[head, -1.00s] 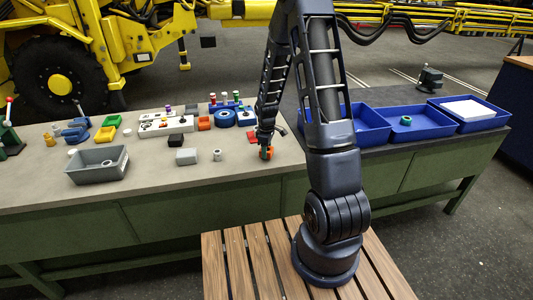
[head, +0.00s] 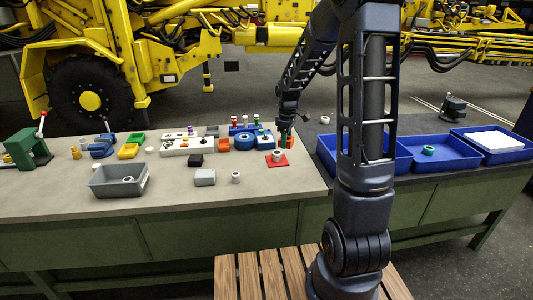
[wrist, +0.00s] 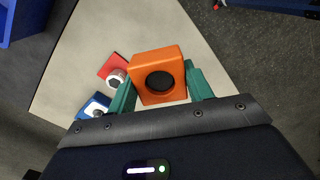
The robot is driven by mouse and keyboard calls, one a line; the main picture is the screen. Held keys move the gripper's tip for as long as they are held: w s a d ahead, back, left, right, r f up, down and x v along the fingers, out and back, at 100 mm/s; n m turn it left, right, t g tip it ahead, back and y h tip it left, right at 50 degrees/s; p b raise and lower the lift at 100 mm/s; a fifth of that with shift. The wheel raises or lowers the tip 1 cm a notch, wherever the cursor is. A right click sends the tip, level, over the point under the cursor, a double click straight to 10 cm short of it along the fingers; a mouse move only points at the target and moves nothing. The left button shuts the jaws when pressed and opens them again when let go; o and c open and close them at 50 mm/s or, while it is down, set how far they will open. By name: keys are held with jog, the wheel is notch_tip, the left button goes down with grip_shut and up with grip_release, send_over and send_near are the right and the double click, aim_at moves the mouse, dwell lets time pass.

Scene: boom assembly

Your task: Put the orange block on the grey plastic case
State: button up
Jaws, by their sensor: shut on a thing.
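My gripper (wrist: 160,90) is shut on the orange block (wrist: 158,75), which has a dark round spot on its face. The block sits between the teal fingers in the wrist view. In the head view my gripper (head: 285,138) is over the right part of the light worktop, behind the red plate in the picture; the block is mostly hidden there. A larger open grey bin (head: 103,191) stands further left. I cannot tell for certain which is the plastic case.
A red plate (head: 283,164) with a pale ring lies near the gripper. A black block (head: 195,160), a small pale cylinder (head: 235,177) and another orange part (head: 224,145) surround the grey box. Blue bins (head: 465,161) stand right.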

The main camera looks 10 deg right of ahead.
jog(key=shift+w+a+r, duration=0.2)
jog(key=shift+a+r, duration=0.05)
jog(key=shift+a, duration=0.05)
jog(key=w+a+r+n, duration=0.1)
jog(key=w+a+n, duration=0.15)
jog(key=a, duration=0.55)
jog(key=w+a+r+n, duration=0.1)
jog(key=w+a+r, duration=0.15)
jog(key=a, duration=0.65)
jog(key=r+n, duration=0.1)
jog(key=n, duration=0.2)
send_over(205, 173)
jog(key=shift+m, duration=0.25)
notch_tip(205, 173, down, 20)
jog(key=shift+w+r, duration=0.1)
jog(key=shift+r, duration=0.15)
jog(key=shift+f, duration=0.1)
jog(key=o, duration=1.2)
jog(key=shift+c, duration=0.2)
notch_tip(205, 173, up, 12)
